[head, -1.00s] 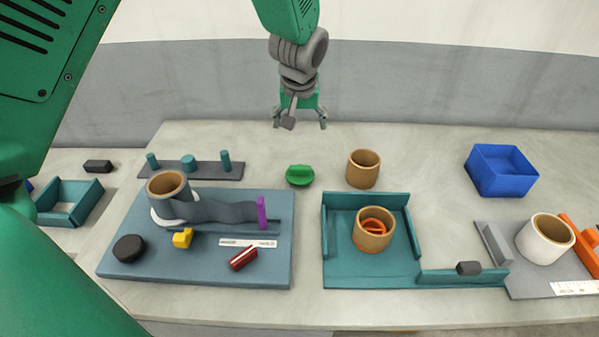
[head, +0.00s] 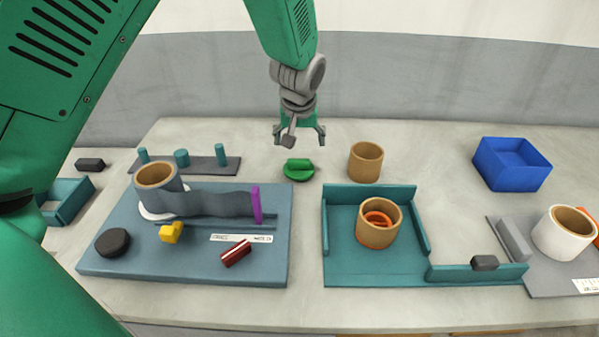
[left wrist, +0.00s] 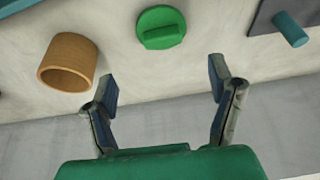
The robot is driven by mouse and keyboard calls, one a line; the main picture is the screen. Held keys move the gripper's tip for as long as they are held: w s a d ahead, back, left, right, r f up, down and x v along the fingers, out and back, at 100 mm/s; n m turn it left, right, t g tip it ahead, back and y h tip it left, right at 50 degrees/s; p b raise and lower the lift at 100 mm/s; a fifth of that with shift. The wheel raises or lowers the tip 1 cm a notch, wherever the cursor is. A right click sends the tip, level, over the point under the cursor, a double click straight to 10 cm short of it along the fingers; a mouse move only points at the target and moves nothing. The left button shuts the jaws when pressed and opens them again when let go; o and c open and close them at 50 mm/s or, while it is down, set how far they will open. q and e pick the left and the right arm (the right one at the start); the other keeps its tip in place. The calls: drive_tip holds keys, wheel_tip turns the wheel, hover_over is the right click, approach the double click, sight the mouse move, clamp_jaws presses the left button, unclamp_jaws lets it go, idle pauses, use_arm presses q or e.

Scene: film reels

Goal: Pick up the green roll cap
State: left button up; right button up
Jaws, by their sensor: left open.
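The green roll cap (head: 299,170) lies on the table behind the boards, a round disc with a raised grip bar. It also shows in the left wrist view (left wrist: 160,28), ahead of the fingers and between their lines. My left gripper (head: 300,140) is open and empty, just behind and above the cap in the head view. Its two fingers (left wrist: 163,82) are spread wide in the left wrist view, and nothing is between them. The cap is apart from the fingers. My right gripper does not show.
A brown cardboard tube (head: 366,162) stands right of the cap. A peg rack (head: 205,166) lies to its left. In front are a blue board (head: 190,268) with a grey film roll and a teal tray (head: 345,262) holding another tube. A blue bin (head: 512,165) stands at back right.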

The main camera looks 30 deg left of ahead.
sight(298, 161)
use_arm(q)
drive_tip(key=x, duration=0.6)
drive_tip(key=shift+a, duration=0.1)
drive_tip(key=shift+a+f, duration=0.25)
drive_tip(key=x, duration=0.4)
drive_tip(key=shift+w+f, duration=0.1)
drive_tip(key=shift+f, duration=0.05)
drive_tip(key=shift+w+d+f, duration=0.15)
drive_tip(key=shift+w+f, duration=0.05)
drive_tip(key=shift+f, duration=0.1)
drive_tip(key=shift+s+r, duration=0.1)
drive_tip(key=c, duration=1.2)
